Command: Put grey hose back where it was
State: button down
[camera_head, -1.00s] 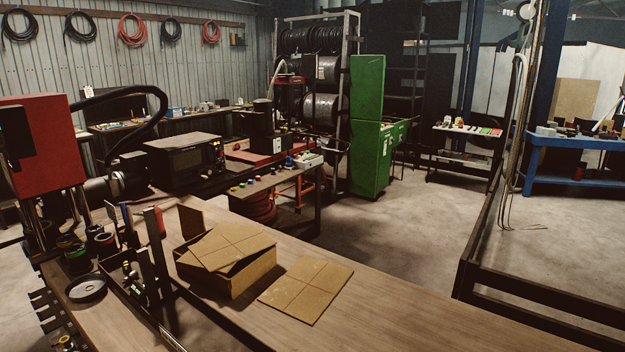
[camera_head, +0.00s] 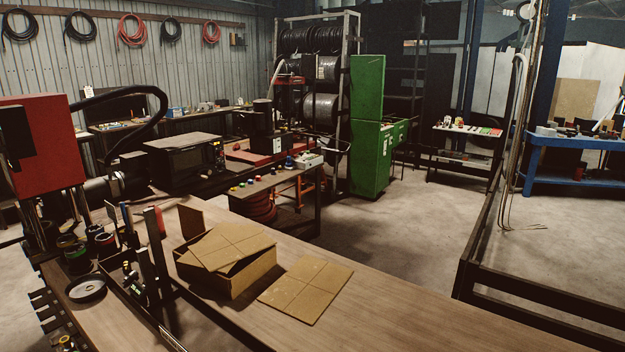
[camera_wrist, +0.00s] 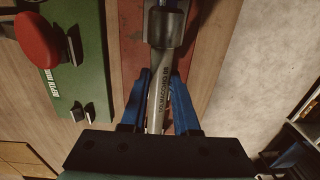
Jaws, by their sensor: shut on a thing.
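The grey hose (camera_wrist: 158,99) shows in the wrist view as a pale grey tube with dark lettering, running up the picture to a wider metal collar (camera_wrist: 163,28). My gripper (camera_wrist: 161,78) has its two blue fingers on either side of the tube and is shut on it. The lower part of the hose is hidden behind the dark gripper body. I cannot tell how far the hose is above the surface below. Neither my gripper nor the grey hose can be made out in the head view.
In the wrist view a green plate (camera_wrist: 75,75) with a red knob (camera_wrist: 38,38) lies left of the hose, and a red strip (camera_wrist: 128,45) lies beneath it. In the head view an open cardboard box (camera_head: 240,281) and a flat cardboard sheet (camera_head: 305,290) rest on the wooden bench (camera_head: 400,325).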

jog(key=shift+r, duration=0.1)
dwell(0.3)
jog(key=shift+r+p, duration=3.45)
jog(key=shift+p, duration=0.1)
